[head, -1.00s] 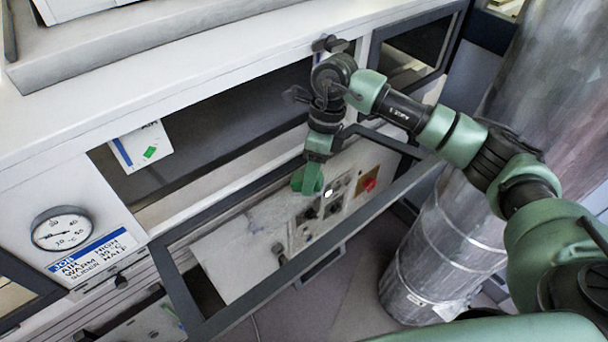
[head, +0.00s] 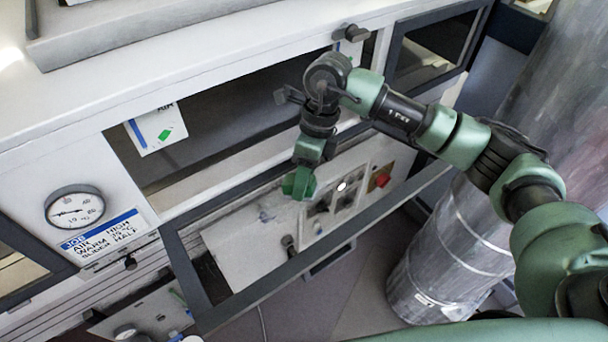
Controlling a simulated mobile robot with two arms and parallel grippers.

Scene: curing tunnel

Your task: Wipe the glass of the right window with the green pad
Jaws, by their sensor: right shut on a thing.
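My right gripper (head: 301,172) points down in the middle of the head view. A closed dark-framed window (head: 432,50) is at the upper right of the machine, clear of the gripper. Part of another framed window (head: 18,268) shows at the left edge. My left gripper is not in view.
A round gauge (head: 75,208) and a job label (head: 103,238) are on the white front. A white card (head: 156,128) hangs in the dark opening. A control panel (head: 335,195) lies behind the folded-out frame. A large metal duct (head: 445,245) stands at right, close to my arm.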

